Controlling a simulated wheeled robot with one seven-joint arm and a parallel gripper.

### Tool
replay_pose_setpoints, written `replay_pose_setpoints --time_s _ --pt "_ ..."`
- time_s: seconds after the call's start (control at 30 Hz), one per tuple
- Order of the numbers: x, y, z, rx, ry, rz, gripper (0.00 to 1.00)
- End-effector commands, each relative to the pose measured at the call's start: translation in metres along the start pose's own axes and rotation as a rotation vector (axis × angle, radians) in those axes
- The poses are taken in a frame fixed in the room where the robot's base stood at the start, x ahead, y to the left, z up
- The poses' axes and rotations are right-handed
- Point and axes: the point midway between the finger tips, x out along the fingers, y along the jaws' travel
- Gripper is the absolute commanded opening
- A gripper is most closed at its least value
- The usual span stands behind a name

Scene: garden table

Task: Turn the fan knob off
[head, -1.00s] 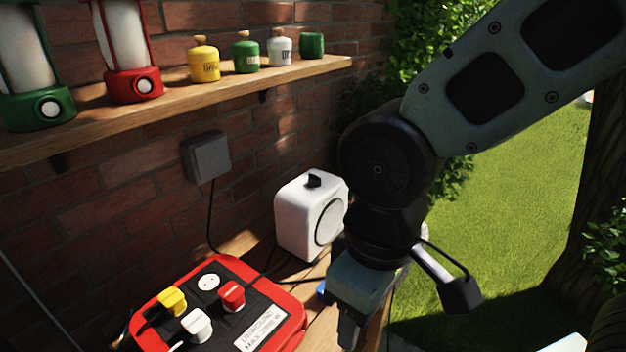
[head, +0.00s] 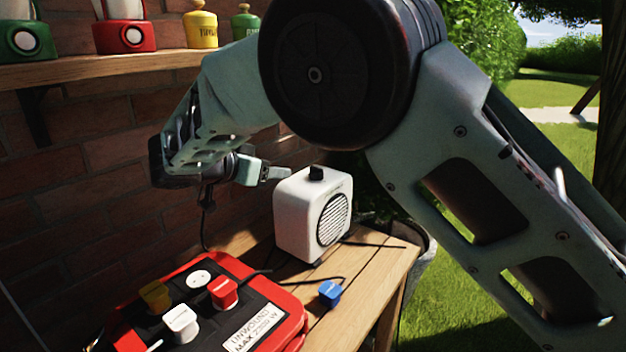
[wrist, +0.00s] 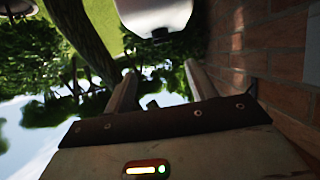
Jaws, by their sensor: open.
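The fan (head: 293,218) is a white box with a round black grille, standing on the wooden table. Its black knob (head: 316,173) sticks up from its top; I cannot read its setting. My gripper (head: 284,173) is to the left of the knob at about its height, with its fingers pointing right towards it. A gap shows between fingertips and knob. In the wrist view the picture is upside down. There the fan (wrist: 152,14) is at the top with the dark knob (wrist: 159,36) below it. The two fingers (wrist: 163,88) are apart with nothing clearly held.
A red power box (head: 282,337) with yellow, white and red plugs lies in front. A blue plug (head: 330,294) lies loose on the table (head: 368,270).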

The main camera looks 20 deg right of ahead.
Motion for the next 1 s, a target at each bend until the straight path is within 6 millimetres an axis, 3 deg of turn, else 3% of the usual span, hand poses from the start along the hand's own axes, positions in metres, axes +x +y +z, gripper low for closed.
replay_pose_setpoints --time_s 0.17,0.7,1.0 --pt "0.015 -0.002 -0.003 0.014 0.012 0.0 0.57" --pt "0.123 -0.001 -0.004 0.01 0.007 0.001 0.57" --pt "0.166 -0.001 -0.003 0.01 0.007 0.0 0.57"
